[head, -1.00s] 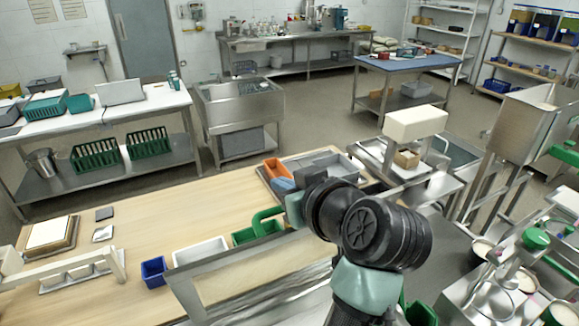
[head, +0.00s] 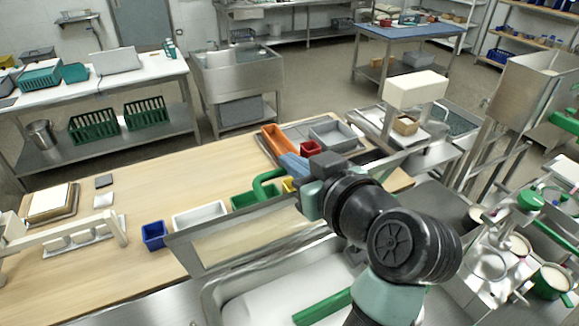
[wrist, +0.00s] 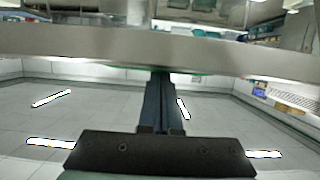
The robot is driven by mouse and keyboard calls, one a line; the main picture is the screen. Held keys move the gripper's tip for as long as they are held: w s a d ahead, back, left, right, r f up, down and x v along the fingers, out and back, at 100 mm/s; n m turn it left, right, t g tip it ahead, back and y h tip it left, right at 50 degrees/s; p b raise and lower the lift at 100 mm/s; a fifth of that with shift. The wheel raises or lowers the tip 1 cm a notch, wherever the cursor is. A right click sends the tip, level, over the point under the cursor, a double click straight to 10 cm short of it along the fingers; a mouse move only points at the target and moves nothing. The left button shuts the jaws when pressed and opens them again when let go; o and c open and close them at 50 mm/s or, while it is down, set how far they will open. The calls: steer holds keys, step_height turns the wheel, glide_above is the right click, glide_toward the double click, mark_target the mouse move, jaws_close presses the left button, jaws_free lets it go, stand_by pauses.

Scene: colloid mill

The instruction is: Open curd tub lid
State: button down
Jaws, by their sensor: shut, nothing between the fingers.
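A steel tub (head: 208,302) stands at the bottom of the head view, uncovered, with a white mass (head: 275,306) inside. I take this to be the curd tub. Its steel-framed lid (head: 187,252) stands raised at the tub's far side, with a see-through panel and a green hooked handle (head: 266,187) on its upper edge. My gripper (head: 290,164) is shut and empty, just right of the handle; I cannot tell whether it touches. In the wrist view my shut fingers (wrist: 158,85) reach towards a close steel bar (wrist: 160,44).
Beyond the lid is a wooden table with a white tray (head: 200,215), a blue bin (head: 154,235) and an orange bin (head: 276,138). A green bar (head: 322,307) lies at the tub. Steel machinery with green-handled parts (head: 530,201) crowds the right. Open floor lies behind the table.

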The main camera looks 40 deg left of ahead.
steer(key=shift+s+d+f, duration=0.2)
steer(key=shift+s+d, duration=0.05)
steer(key=shift+d, duration=0.5)
steer(key=shift+a, duration=0.1)
steer(key=shift+a, duration=0.1)
steer(key=a+r, duration=0.1)
steer(key=w+a+r+p, duration=0.1)
steer(key=shift+a+r, duration=0.4)
steer(key=b+v, duration=0.3)
steer(key=v, duration=0.6)
steer(key=shift+d+f, duration=0.15)
steer(key=shift+d, duration=0.2)
